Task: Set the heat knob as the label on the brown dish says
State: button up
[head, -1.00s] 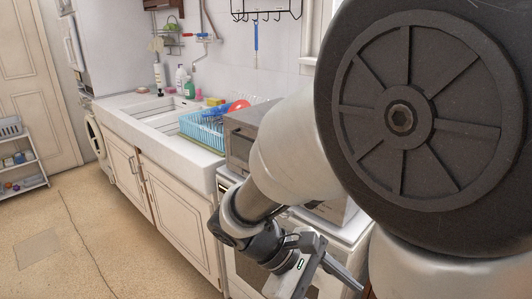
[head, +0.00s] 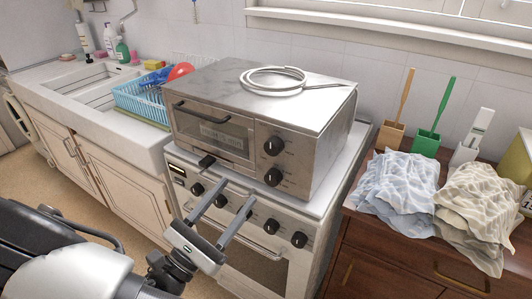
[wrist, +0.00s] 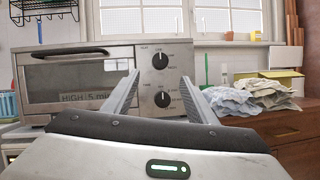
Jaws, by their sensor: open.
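The toaster oven (head: 262,120) stands on top of the white stove, with two dark round knobs on its right panel. The upper knob (head: 273,146) also shows in the wrist view (wrist: 160,61), and the lower knob (head: 272,176) sits below it (wrist: 162,99). Their printed markings are too small to read surely. Behind the glass door, a label (wrist: 87,97) reads "HIGH 5 min"; the dish bearing it is hardly distinguishable. My gripper (head: 229,182) is open and empty in front of the oven. In the wrist view its fingers flank the knob column, apart from the knobs.
A coiled white cable (head: 275,79) lies on the oven. The stove (head: 255,262) has its own row of knobs below. A sink (head: 95,85) and blue dish rack (head: 142,98) are left. A brown dresser (head: 385,240) with crumpled cloths (head: 398,182) is right.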

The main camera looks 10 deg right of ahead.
aim_at(270, 150)
jog(key=x, duration=1.3)
jog(key=shift+w+d, duration=0.1)
jog(key=shift+d, duration=0.05)
jog(key=c, duration=1.1)
jog(key=shift+o, duration=0.2)
